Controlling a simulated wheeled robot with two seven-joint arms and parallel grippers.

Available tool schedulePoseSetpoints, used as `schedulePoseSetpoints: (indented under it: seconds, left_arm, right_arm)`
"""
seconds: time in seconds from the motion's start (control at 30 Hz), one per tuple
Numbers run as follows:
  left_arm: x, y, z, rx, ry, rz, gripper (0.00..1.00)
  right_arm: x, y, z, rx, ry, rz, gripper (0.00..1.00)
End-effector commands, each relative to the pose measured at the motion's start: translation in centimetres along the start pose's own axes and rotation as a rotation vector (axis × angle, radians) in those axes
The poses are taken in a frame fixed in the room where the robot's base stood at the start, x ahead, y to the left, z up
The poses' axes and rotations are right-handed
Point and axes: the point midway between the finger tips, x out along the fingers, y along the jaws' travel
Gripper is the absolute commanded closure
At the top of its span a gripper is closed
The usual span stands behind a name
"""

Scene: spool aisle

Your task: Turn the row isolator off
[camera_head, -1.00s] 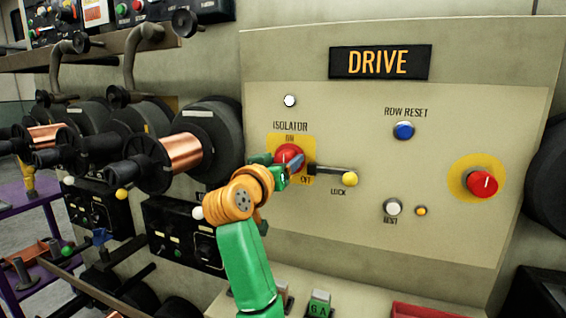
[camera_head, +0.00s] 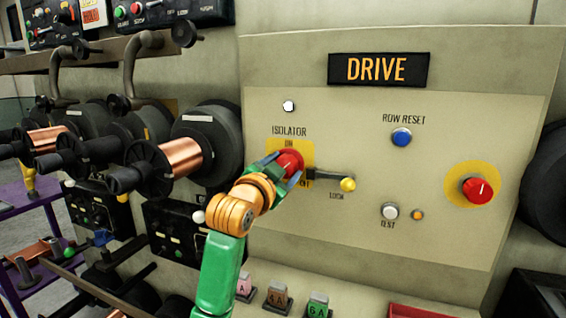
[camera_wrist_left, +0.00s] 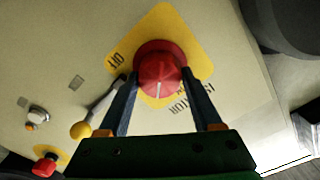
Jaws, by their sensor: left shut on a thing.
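The row isolator (camera_head: 290,161) is a red rotary knob on a yellow plate, on the beige panel under the DRIVE sign. Its plate is marked ON at the top and OFF at the lower right. My left gripper (camera_head: 281,171) is at the knob, with a finger on either side of it and shut on it. In the left wrist view the knob (camera_wrist_left: 160,72) sits between the two finger ends, and a white mark shows on its face. The OFF lettering (camera_wrist_left: 116,61) shows beside it. My right gripper is not in view.
A lock lever with a yellow ball (camera_head: 348,184) sticks out just right of the isolator. A blue row reset button (camera_head: 402,137), a white test button (camera_head: 390,211) and a red knob (camera_head: 477,189) are farther right. Copper spools (camera_head: 182,158) stand at the left.

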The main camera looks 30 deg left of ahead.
Motion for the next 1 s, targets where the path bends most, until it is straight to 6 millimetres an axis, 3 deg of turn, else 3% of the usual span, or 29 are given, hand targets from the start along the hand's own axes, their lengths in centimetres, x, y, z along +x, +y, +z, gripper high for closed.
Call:
schedulePoseSetpoints:
  seconds: [0.6,1.0]
  left_arm:
    - [0.0,-0.1,-0.3,0.546,0.0,-0.003,0.89]
    - [0.0,0.0,-0.1,0.734,0.001,-0.005,0.89]
  right_arm:
    - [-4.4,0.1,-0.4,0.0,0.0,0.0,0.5]
    - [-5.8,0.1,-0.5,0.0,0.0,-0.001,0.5]
